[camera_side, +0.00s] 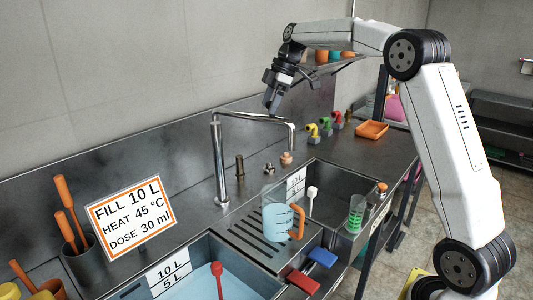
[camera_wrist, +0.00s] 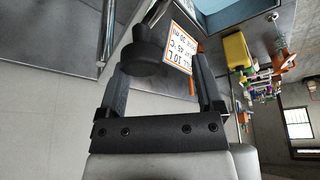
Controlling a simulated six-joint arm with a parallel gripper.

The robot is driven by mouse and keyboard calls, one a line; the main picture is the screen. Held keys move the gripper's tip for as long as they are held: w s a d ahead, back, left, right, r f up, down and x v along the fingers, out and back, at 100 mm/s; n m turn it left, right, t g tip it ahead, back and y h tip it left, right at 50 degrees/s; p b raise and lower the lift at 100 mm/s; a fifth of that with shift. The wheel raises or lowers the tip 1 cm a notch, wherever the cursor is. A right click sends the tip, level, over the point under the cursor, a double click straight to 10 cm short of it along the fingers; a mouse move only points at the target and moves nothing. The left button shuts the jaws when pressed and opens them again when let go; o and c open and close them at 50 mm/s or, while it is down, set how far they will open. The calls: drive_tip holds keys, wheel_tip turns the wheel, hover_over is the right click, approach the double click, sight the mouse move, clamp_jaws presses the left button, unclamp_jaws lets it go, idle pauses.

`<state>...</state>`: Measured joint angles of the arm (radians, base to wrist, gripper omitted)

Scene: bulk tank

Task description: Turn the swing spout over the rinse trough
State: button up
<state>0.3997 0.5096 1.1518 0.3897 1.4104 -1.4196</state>
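The swing spout (camera_side: 219,165) is a grey metal pipe with an upright column. Its horizontal arm reaches right, and a copper-coloured outlet (camera_side: 287,157) hangs near the left edge of the right-hand basin (camera_side: 341,186). I cannot tell whether that basin is the rinse trough. My gripper (camera_side: 272,106) points down at the spout's arm, in the middle of its length. In the wrist view a dark round knob (camera_wrist: 147,52) shows between my fingers (camera_wrist: 162,65). The fingers are spread, with a gap on the knob's right. Contact is unclear.
The left tank (camera_side: 205,250) holds blue water. A sign (camera_side: 131,217) stands left of the spout. A measuring jug (camera_side: 276,216) stands on the drain grate (camera_side: 252,245). Coloured taps (camera_side: 325,126) and an orange tray (camera_side: 372,130) lie to the right.

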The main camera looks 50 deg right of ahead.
wheel_tip(320, 180, up, 7)
drive_tip(key=s+a+m, duration=0.1)
drive_tip(key=s+m, duration=0.1)
drive_tip(key=w+a+f+n+t+h, duration=0.2)
drive_tip(key=w+a+n+t+h, duration=0.1)
drive_tip(key=n+t+h, duration=0.35)
drive_tip(key=s+a+f+n+t+y, duration=0.2)
drive_tip(key=s+a+n+t+y, duration=0.1)
drive_tip(key=a+n, duration=0.4)
drive_tip(key=s+a+f+n+t+y, duration=0.1)
drive_tip(key=s+a+n+t+y, duration=0.2)
drive_tip(key=a, duration=0.7)
drive_tip(key=s+d+f+m+g+h, duration=0.1)
drive_tip(key=s+f+m+g, duration=0.3)
drive_tip(key=f+m, duration=0.5)
wheel_tip(320, 180, down, 3)
drive_tip(key=shift+s+d+h, duration=0.35)
drive_tip(key=shift+s+d, duration=0.4)
drive_tip(key=shift+s, duration=0.3)
idle(0.6)
